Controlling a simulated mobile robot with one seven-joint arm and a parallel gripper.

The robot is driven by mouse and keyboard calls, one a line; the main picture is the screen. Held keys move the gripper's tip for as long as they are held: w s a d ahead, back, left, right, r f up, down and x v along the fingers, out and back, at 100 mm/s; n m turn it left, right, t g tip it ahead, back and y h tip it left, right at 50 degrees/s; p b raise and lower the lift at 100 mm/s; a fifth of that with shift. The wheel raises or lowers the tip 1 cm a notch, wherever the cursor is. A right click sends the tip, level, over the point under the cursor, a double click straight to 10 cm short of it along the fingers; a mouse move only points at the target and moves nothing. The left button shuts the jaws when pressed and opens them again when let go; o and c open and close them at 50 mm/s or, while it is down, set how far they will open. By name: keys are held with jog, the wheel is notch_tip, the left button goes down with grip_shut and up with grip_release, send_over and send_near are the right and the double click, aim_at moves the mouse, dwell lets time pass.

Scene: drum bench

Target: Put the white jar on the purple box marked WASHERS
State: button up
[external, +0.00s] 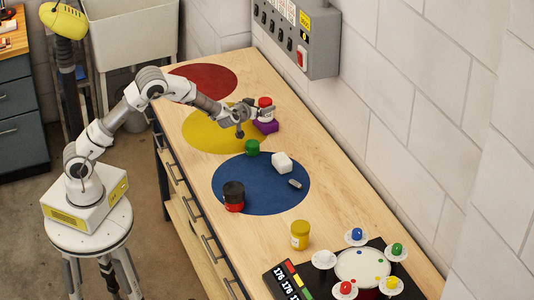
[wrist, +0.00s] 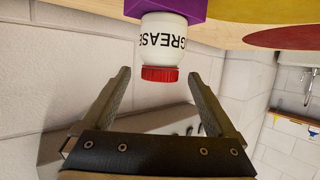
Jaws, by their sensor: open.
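The white jar (wrist: 165,38) has a red lid and reads GREASE. It stands upright on the purple box (wrist: 192,8), upside down in the wrist view. In the external view the jar (external: 265,112) and box (external: 267,127) are at the back right of the yellow circle. No WASHERS marking is readable on the visible part of the box. My gripper (external: 252,113) is open beside the jar, on its left. In the wrist view my fingers (wrist: 160,76) are spread to both sides of the red lid, with gaps; the jar's body lies beyond the tips.
A green piece (external: 252,147), a white block (external: 282,162), a small grey piece (external: 295,184) and a red-black jar (external: 233,196) are on or near the blue circle (external: 262,190). A yellow jar (external: 300,235) stands nearer the front. A switch panel (external: 297,35) hangs on the wall.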

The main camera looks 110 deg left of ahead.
jog(key=v, duration=0.5)
